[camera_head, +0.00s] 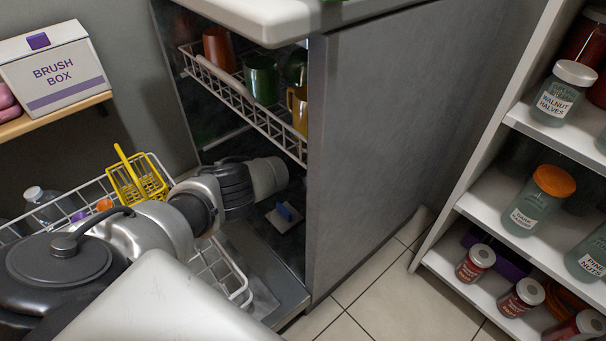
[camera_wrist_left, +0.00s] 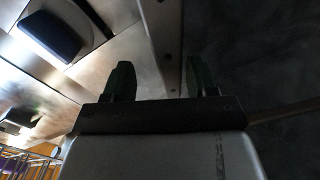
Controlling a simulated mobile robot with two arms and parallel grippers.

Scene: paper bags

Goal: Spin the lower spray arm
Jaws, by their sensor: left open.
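In the head view my left arm reaches into the open dishwasher below its upper rack, and the light grey body of my left gripper (camera_head: 269,176) shows there; its fingertips are hidden. In the wrist view the two dark green fingers of the left gripper (camera_wrist_left: 160,70) stand apart with nothing held between them. A small pale piece with a blue part (camera_head: 285,213) lies low inside the dishwasher, below the gripper. I cannot tell whether it belongs to the lower spray arm. A dark rounded part (camera_wrist_left: 52,34) shows at the upper left of the wrist view. My right gripper is not visible.
The upper rack (camera_head: 250,105) with several mugs hangs above my left arm. The lower rack (camera_head: 240,290), with a yellow basket (camera_head: 137,178), lies at the left under my arm. The dishwasher's side panel (camera_head: 385,140) stands right of the opening; jar shelves (camera_head: 480,195) are farther right.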

